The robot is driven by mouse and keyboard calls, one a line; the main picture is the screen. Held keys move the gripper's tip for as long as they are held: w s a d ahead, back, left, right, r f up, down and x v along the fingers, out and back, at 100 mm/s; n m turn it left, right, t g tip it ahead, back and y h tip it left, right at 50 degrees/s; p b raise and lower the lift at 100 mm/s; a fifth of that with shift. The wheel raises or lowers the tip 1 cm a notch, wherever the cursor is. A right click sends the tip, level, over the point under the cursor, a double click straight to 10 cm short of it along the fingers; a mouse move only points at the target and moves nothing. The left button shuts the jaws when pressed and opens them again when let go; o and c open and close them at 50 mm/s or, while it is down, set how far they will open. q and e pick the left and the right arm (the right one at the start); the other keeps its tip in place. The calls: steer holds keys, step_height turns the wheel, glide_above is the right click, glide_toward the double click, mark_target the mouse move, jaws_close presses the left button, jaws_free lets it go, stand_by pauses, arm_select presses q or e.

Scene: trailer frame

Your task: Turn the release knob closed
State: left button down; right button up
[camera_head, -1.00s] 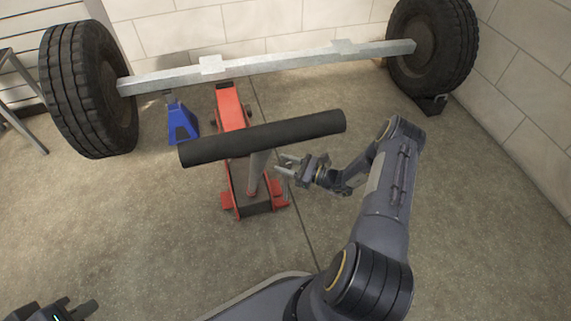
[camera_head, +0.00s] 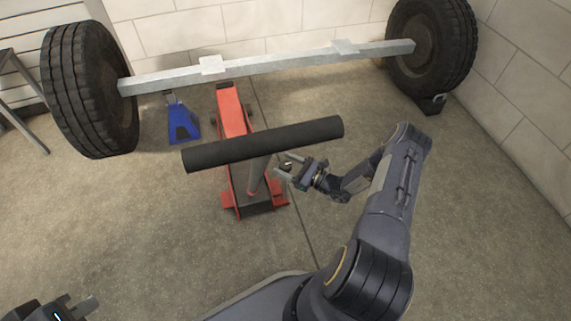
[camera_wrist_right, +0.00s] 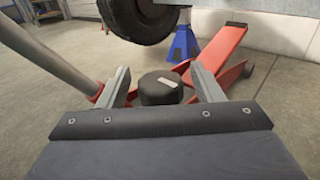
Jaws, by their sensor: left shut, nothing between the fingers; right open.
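The release knob (camera_wrist_right: 158,90) is a short black cylinder with a pale mark on its top. In the right wrist view it sits between the two spread fingers of my right gripper (camera_wrist_right: 161,78). Whether either finger touches it I cannot tell. In the head view my right gripper (camera_head: 284,169) is open just right of the lower shaft of the red floor jack (camera_head: 235,115). The knob is too small there to make out clearly. My left gripper (camera_head: 76,309) is shut and empty at the bottom left corner, far from the jack.
The jack's black padded handle bar (camera_head: 265,143) crosses above the jack, close to my right gripper. Its shaft (camera_wrist_right: 62,62) passes left of the fingers. A metal axle (camera_head: 285,62) with two tyres lies behind, near a blue stand (camera_head: 182,121). The floor in front is clear.

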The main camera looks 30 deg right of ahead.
steer(key=p+v, duration=0.1)
steer(key=v, duration=0.6)
steer(key=shift+p, duration=0.4)
steer(key=shift+s, duration=0.15)
